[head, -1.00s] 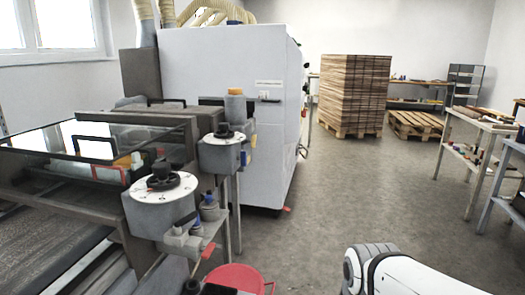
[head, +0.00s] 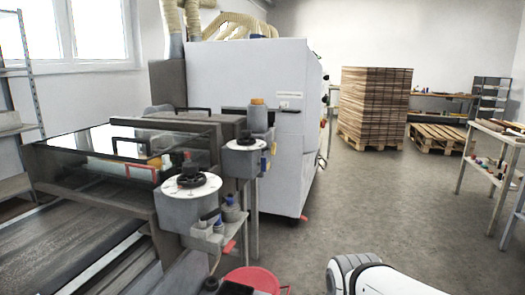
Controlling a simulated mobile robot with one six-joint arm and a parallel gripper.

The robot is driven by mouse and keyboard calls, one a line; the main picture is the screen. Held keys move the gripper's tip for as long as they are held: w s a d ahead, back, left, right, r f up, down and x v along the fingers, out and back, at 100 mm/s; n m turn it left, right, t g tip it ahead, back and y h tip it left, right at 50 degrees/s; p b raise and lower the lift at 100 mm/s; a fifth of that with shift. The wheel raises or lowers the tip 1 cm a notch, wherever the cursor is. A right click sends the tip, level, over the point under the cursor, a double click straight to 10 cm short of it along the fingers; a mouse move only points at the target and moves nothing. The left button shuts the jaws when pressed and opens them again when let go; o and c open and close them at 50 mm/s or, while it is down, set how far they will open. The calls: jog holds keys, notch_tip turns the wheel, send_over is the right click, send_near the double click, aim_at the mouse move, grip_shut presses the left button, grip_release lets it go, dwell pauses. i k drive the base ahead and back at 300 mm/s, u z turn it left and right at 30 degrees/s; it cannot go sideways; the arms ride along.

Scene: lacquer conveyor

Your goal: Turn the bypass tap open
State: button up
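A small red lever-like part (head: 228,247) sticks out low beside the grey dial housing at the front of the machine. It may be the bypass tap's handle, but it is too small to tell, and its turn position is unclear. Above it are small grey fittings with blue tops (head: 214,226). A round white dial with a black knob (head: 191,186) sits on the near grey housing. A second, similar dial (head: 245,145) stands behind it. My gripper is out of view; only a white link of my arm shows at the bottom right.
The conveyor (head: 85,245) fills the lower left. A large white cabinet (head: 240,75) stands behind the dials. A red round-topped object (head: 252,279) is at the bottom edge. Stacked boards (head: 375,105) stand at the back; a bench (head: 497,135) is at right. The floor between is clear.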

aim_at(273, 149)
jog(key=z, duration=0.05)
jog(key=i, duration=0.9)
jog(key=u, duration=0.05)
